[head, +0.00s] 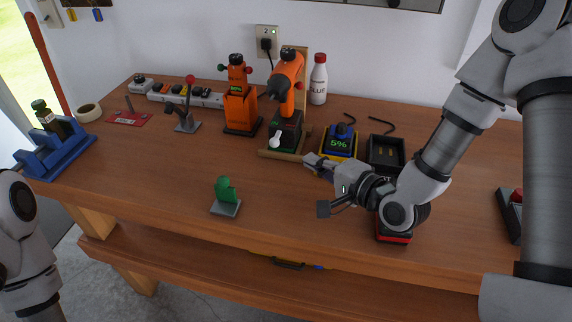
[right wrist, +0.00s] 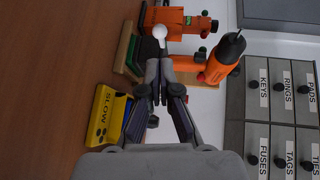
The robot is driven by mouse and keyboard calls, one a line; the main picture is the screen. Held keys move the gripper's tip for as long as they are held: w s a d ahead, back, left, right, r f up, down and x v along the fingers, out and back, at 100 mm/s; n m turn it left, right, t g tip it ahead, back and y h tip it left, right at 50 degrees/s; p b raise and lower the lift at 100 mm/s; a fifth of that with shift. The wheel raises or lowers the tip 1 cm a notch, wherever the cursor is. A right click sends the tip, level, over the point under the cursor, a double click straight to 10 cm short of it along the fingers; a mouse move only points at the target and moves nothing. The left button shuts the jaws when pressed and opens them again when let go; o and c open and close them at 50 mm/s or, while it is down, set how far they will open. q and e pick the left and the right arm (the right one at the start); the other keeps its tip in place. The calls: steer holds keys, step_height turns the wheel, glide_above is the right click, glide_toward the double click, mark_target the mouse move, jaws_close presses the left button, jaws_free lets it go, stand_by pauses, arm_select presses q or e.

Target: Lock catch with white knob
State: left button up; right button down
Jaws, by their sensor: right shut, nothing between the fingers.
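The white knob (head: 274,142) is at the front of the wooden stand (head: 303,144) that holds an orange drill (head: 287,75). In the right wrist view the white knob (right wrist: 160,31) appears just past my fingertips, with a visible gap. The catch body behind the knob is too small to make out. My right gripper (head: 309,160) is shut and empty, to the right of the knob and a little nearer the bench's front. It also shows in the right wrist view (right wrist: 158,66). My left arm is at the lower left; its gripper is out of frame.
A yellow charger with a green display (head: 339,144) stands close beside my right gripper. A black tray (head: 386,153) is to its right. A second orange tool (head: 240,100) and a white glue bottle (head: 318,80) stand behind. The front left bench is mostly clear except a green piece (head: 227,190).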

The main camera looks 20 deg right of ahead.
mark_target(278, 144)
steer(key=b+x, duration=0.1)
steer(key=x, duration=0.7)
steer(key=shift+w+a+b, duration=0.2)
steer(key=shift+w+b, duration=0.1)
steer(key=shift+b, duration=0.1)
arm_select(q)
steer(key=shift+f, duration=1.8)
arm_select(e)
steer(key=shift+w+a+f, duration=0.1)
steer(key=shift+w+f, duration=0.1)
steer(key=shift+w, duration=0.2)
arm_select(q)
steer(key=shift+r, duration=0.25)
arm_select(e)
steer(key=shift+w+d, duration=0.65)
steer(key=shift+w, duration=0.15)
